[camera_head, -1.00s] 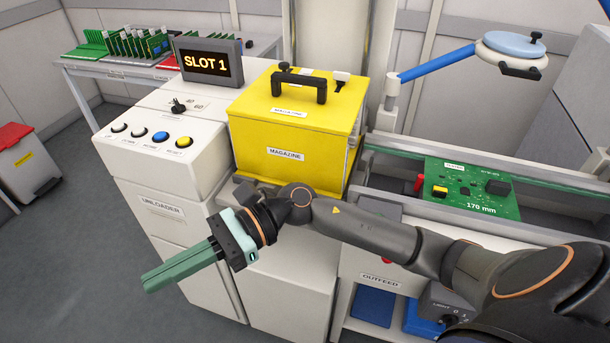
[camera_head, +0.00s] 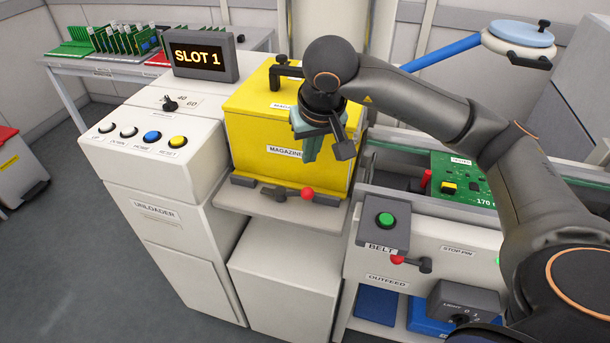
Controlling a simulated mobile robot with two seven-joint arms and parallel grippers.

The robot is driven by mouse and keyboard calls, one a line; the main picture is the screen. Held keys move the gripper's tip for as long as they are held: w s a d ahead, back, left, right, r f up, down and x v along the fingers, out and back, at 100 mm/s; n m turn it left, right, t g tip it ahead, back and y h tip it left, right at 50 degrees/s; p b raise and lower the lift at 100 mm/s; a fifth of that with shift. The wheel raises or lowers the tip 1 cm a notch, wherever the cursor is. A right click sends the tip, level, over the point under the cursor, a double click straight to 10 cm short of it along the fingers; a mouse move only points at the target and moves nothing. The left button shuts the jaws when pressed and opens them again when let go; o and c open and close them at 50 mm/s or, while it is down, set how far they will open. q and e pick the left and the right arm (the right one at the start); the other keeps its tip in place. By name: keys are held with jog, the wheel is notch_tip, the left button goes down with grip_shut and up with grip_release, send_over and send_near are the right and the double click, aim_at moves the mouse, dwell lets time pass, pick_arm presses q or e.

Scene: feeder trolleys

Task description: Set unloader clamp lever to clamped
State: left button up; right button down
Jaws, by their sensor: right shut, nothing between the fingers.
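The unloader (camera_head: 165,225) is a white cabinet with a yellow magazine (camera_head: 255,135) on its shelf. On the shelf's front edge, below the magazine, a lever with a red knob (camera_head: 307,193) points to the right; I take it for the clamp lever, though no label on it is readable. My right gripper (camera_head: 308,150) is shut and empty, pointing down in front of the magazine's right part, above and apart from the red knob. My right arm hides part of the magazine's top. My left gripper is not in view.
A belt panel with a green button (camera_head: 386,219) stands to the right, with another red-knobbed lever (camera_head: 397,259) below it. A green board (camera_head: 455,180) lies on the rail behind. The unloader's button panel (camera_head: 150,140) and SLOT 1 display (camera_head: 203,58) are at the left.

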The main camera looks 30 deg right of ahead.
jog(key=shift+f, duration=0.1)
send_near(287, 194)
jog(key=d+f, duration=0.1)
jog(key=w+d+f, duration=0.1)
jog(key=d+f, duration=0.1)
jog(key=w+d+f, duration=0.1)
jog(key=f, duration=0.1)
jog(key=shift+d+f, duration=0.2)
jog(key=shift+d, duration=0.15)
dwell(0.4)
